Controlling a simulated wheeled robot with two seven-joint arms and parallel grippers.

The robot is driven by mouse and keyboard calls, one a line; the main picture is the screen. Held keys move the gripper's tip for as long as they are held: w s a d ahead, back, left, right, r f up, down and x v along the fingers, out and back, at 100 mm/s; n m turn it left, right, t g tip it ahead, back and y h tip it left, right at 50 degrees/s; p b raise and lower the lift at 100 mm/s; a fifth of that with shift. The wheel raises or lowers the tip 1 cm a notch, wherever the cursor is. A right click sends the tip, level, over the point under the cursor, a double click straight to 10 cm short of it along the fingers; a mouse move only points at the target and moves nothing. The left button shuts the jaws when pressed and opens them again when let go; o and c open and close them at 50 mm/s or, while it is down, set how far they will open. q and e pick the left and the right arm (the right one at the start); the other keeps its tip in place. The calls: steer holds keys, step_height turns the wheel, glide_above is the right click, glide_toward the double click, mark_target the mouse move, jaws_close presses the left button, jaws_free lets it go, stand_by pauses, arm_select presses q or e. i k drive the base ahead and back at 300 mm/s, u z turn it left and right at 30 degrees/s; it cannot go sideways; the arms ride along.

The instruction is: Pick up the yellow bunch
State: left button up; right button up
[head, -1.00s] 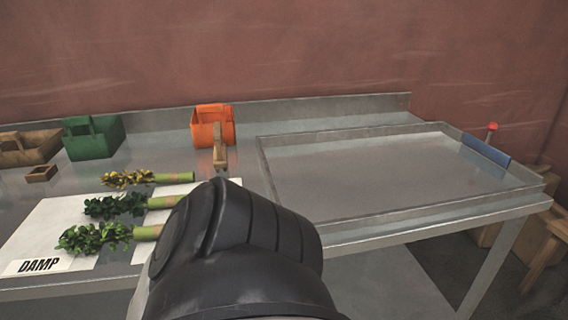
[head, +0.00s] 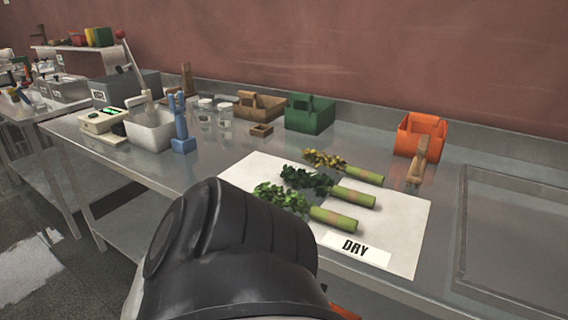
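The yellow bunch (head: 326,160) lies at the back of the white mat (head: 408,215), its yellow-brown leaves to the left and its green wrapped stem to the right. A dark green bunch (head: 350,196) lies in front of it, and a brighter green bunch (head: 330,217) lies nearest the front edge. All three lie roughly parallel and apart. A black link of my own arm fills the lower middle of the head view and covers the mat's front left part. Neither gripper shows.
A DRY label (head: 355,249) lies at the mat's front right. Behind stand an orange basket (head: 420,134) with a wooden-handled tool (head: 418,160), a green basket (head: 310,115) and a wooden basket (head: 260,105). A blue tool (head: 181,125) and white container (head: 150,130) stand left. An empty tray (head: 515,220) lies right.

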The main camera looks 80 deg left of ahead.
mark_target(360, 173)
steer(key=u, duration=2.7)
